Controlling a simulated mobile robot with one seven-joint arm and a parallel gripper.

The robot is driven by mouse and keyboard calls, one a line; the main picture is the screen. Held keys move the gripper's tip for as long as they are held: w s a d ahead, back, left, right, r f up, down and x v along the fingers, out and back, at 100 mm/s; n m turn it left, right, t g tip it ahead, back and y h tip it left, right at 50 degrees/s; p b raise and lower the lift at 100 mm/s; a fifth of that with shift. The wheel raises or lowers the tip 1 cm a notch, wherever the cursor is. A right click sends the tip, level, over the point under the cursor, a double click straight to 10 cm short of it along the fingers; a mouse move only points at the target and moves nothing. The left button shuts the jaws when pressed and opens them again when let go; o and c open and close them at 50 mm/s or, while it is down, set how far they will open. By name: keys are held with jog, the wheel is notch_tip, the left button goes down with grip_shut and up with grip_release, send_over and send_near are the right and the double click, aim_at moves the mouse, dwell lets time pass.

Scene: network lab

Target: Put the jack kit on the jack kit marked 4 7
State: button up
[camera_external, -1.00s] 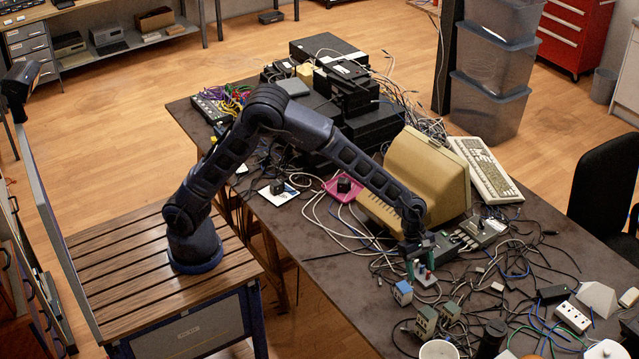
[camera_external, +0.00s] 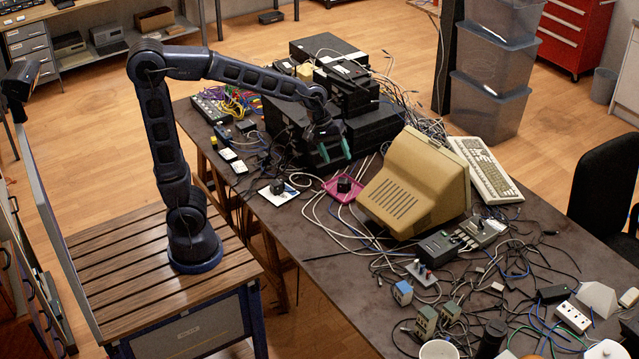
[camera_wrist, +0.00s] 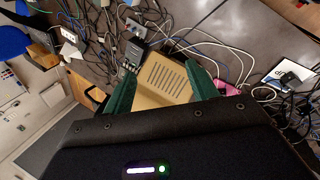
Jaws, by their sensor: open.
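My gripper (camera_external: 334,150) is raised beside the black equipment stack, open and empty. In the wrist view its two green fingers (camera_wrist: 162,70) stand apart with only the distant tan monitor between them. A small plate with red, blue and white posts (camera_external: 421,273), possibly a jack kit, lies on the table in front of the monitor. Small boxes stand nearby: a blue and white one (camera_external: 402,292) and two greenish ones, one left (camera_external: 426,321) and one right (camera_external: 449,312). My gripper is well away from all of these. I cannot read a 4 7 marking on anything.
The tan monitor (camera_external: 418,187) stands mid-table. A pink tray (camera_external: 335,190) holds a black part; another black part sits on a white card (camera_external: 268,193). The black equipment stack (camera_external: 375,127) is close to my gripper. Loose cables cover much of the table; its front left strip is clearer.

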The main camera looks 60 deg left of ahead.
jog(key=s+a+m+t+y, duration=0.2)
jog(key=s+a+m, duration=0.5)
jog(key=s+a, duration=1.3)
jog(key=shift+s+a+y, duration=0.3)
jog(key=shift+s+y, duration=0.2)
jog(key=shift+y, duration=0.4)
